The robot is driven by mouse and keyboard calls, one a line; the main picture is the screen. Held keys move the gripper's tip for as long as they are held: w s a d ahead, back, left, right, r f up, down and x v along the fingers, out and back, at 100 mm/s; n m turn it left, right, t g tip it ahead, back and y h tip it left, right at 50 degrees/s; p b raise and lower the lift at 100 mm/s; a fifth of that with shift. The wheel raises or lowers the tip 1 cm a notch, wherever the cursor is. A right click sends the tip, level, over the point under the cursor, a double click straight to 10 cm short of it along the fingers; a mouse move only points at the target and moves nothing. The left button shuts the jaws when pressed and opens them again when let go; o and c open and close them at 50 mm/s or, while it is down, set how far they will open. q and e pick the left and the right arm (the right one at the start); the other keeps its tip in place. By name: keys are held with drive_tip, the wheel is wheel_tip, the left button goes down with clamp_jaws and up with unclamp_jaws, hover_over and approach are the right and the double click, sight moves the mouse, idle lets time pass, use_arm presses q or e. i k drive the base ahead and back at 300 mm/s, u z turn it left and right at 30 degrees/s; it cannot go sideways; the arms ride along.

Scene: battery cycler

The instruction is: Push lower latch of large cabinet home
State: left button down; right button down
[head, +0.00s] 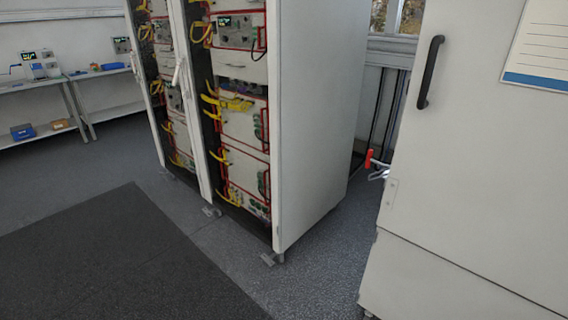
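The large white cabinet (470,180) fills the right side of the head view. A black vertical handle (430,72) is on its door near the left edge. Lower on that edge is a latch (377,165) with a red grip and a metal clasp. The red grip sticks out to the left past the cabinet edge. Whether the clasp is engaged is too small to tell. Neither of my grippers shows in the head view.
Two open racks (235,130) with yellow cables stand left of the cabinet, with feet on the floor. A dark mat (120,260) lies at front left. Benches with instruments (40,66) stand at far left. Grey floor between racks and cabinet is clear.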

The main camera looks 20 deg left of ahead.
sight(369, 159)
drive_tip(key=u, duration=0.5)
drive_tip(key=k, duration=0.7)
drive_tip(key=u, duration=0.5)
drive_tip(key=i, duration=1.05)
drive_tip(key=z, duration=1)
drive_tip(key=i, duration=0.85)
drive_tip(key=z, duration=1)
